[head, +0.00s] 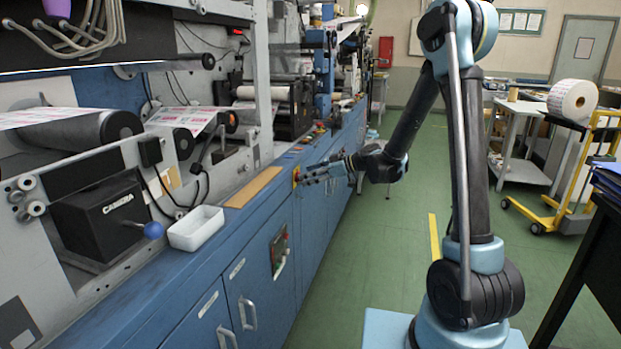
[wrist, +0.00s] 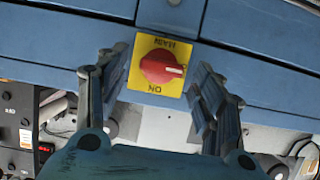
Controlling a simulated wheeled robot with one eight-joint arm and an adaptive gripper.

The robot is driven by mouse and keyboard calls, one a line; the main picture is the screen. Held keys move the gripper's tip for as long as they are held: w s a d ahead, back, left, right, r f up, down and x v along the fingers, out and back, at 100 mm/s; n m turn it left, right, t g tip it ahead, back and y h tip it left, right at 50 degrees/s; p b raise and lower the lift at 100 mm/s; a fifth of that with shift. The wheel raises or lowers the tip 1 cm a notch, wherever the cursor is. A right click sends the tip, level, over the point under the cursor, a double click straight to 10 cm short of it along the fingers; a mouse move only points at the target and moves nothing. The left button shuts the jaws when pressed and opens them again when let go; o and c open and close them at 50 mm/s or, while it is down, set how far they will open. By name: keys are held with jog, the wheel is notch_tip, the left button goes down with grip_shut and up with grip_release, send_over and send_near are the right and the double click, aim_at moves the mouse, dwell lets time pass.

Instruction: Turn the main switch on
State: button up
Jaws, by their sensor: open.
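The main switch is a red rotary knob (wrist: 160,68) on a yellow plate (wrist: 148,46) on the blue machine front. In the wrist view its lettering is upside down, with "ON" at the lower edge. The knob's pale pointer mark faces right, toward neither line of lettering. My gripper (wrist: 152,70) is open, one finger on each side of the plate. I cannot tell how far the fingertips are from the panel. In the head view my gripper (head: 312,173) reaches left to the machine edge, where a bit of the yellow plate (head: 296,177) shows.
The blue cabinet (head: 205,280) runs along the left, with handles and a small control panel (head: 279,250). A white tray (head: 196,228) and a wooden board (head: 253,187) lie on its ledge. Green floor is clear in the aisle. A yellow roll cart (head: 575,190) stands at right.

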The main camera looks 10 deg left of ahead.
jog(key=shift+a+f, duration=0.1)
jog(key=shift+a, duration=0.15)
jog(key=c, duration=1)
jog(key=shift+c, duration=0.2)
